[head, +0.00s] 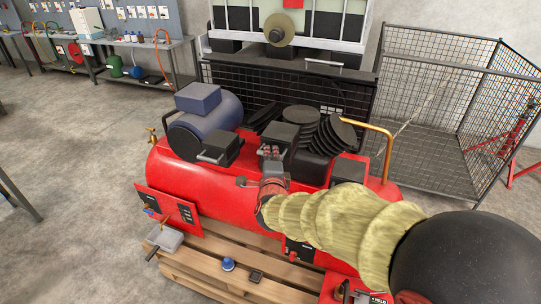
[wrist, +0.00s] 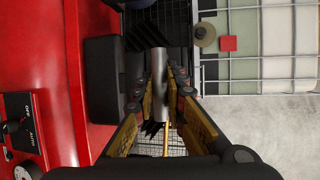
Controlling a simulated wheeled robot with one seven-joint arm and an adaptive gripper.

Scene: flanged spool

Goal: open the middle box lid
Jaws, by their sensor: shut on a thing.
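A middle dark box (head: 284,134) stands on top of the red tank, between a left box (head: 226,147) and a right box (head: 348,168). Small red and grey parts (head: 271,152) show at its front; how far its lid is open I cannot tell. My gripper (head: 272,184) is just in front of this box, and my arm comes in from the lower right. In the wrist view, my gripper's fingers (wrist: 163,85) close around a grey bar (wrist: 159,72), seemingly a handle. Its join to the lid is hidden.
The red tank (head: 210,178) rests on a wooden pallet (head: 200,260). A blue-grey motor (head: 205,120) and black ribbed parts (head: 325,133) stand close behind the boxes. A copper pipe (head: 388,150) rises at the right, near a wire cage (head: 440,110).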

